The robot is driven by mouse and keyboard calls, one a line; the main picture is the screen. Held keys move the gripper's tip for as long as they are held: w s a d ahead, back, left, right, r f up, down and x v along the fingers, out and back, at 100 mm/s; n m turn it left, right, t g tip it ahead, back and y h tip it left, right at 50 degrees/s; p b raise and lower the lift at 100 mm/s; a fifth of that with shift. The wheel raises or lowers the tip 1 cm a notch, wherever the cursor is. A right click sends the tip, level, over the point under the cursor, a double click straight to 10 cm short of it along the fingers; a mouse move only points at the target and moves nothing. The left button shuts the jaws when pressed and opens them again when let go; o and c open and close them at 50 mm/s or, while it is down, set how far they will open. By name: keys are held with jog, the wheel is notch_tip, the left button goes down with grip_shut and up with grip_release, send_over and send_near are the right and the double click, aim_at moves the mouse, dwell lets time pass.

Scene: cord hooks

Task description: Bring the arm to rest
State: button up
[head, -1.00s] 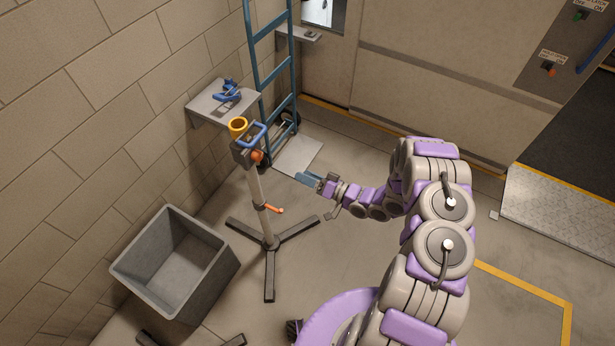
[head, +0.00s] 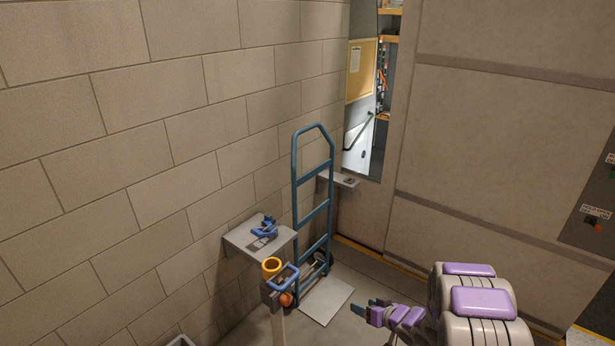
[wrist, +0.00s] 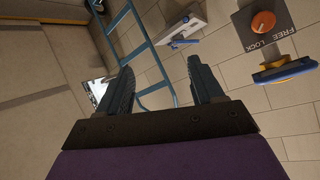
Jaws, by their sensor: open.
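My gripper (head: 364,308) is at the lower right of centre in the head view, at the end of my purple and grey arm. In the wrist view its two dark fingers (wrist: 160,90) are spread apart with nothing between them. The stand (head: 279,296) is to its left, apart from it. It carries a yellow ring, a blue loop handle and an orange knob. In the wrist view the stand's head (wrist: 262,24), marked FREE and LOCK, shows at the upper right. The lower part of the stand is out of the head view.
A wall shelf (head: 245,238) holds a blue clamp-like object (head: 264,228). A blue hand truck (head: 296,215) leans by the wall behind the stand. A small shelf (head: 343,180) is beside the doorway. A grey bin's rim (head: 181,341) barely shows at the bottom. Floor is clear around the gripper.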

jog(key=d+r+h, duration=0.4)
jog(key=d+r, duration=0.2)
jog(key=s+d+r+m+g+h+b, duration=0.2)
jog(key=s+d+r+m+g+h, duration=0.25)
jog(key=s+r, duration=0.6)
jog(key=s+a+r+g, duration=0.2)
jog(key=s+a, duration=0.3)
jog(key=s, duration=0.7)
jog(key=s+a+r+n+g+y+b, duration=0.1)
jog(key=s+a+r, duration=0.3)
jog(key=s, duration=0.8)
jog(key=s+a+r+g+y, duration=0.1)
jog(key=s+a+r+g, duration=0.2)
jog(key=s, duration=0.9)
jog(key=a+g, duration=0.1)
jog(key=a, duration=0.2)
jog(key=shift+s+a+n+b, duration=0.15)
jog(key=shift+s+n+b, duration=0.05)
jog(key=shift+n+b, duration=0.15)
